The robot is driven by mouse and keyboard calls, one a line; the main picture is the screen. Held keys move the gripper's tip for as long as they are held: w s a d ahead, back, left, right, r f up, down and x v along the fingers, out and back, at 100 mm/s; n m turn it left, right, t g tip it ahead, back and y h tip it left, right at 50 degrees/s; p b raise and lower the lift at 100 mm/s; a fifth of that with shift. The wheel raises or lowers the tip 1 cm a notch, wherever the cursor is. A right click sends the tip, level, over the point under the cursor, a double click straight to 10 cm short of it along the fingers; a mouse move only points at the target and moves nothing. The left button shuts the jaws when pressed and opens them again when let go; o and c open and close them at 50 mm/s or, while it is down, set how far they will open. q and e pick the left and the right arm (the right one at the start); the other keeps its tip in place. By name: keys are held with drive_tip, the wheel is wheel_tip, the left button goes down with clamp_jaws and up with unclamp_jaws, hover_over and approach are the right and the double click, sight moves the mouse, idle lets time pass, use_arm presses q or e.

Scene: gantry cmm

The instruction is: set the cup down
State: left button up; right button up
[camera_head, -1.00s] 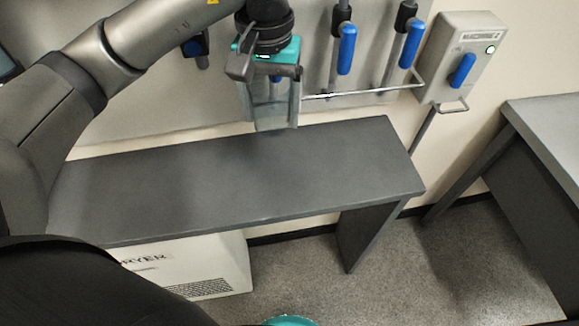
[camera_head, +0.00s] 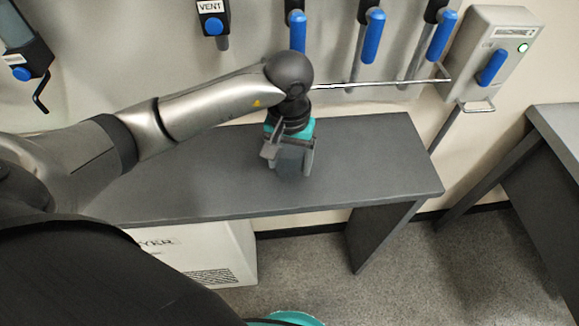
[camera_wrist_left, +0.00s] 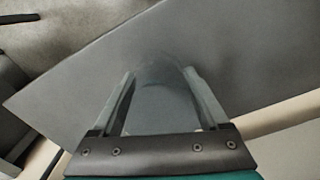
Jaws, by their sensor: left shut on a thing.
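The cup (camera_wrist_left: 162,105) is clear and greyish, and it shows between the two fingers in the left wrist view. My left gripper (camera_head: 288,165) is shut on it, with one finger on each side. In the head view the gripper hangs pointing down over the dark grey bench top (camera_head: 370,165), and the cup is hard to make out between the fingers. Whether the cup's bottom touches the bench top or is a little above it I cannot tell. My right gripper is not in view.
Valves with blue handles (camera_head: 371,35) and a thin rail (camera_head: 400,84) are on the wall behind. A grey switch box (camera_head: 492,60) is at the right. The bench top is bare around the gripper. A white dryer (camera_head: 200,255) stands below, and another table (camera_head: 560,130) is at the right.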

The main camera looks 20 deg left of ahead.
use_arm(q)
drive_tip(key=shift+f, duration=1.2)
drive_tip(key=shift+f+b, duration=0.15)
drive_tip(key=shift+b, duration=0.15)
drive_tip(key=o, duration=1.2)
drive_tip(key=shift+o, duration=0.2)
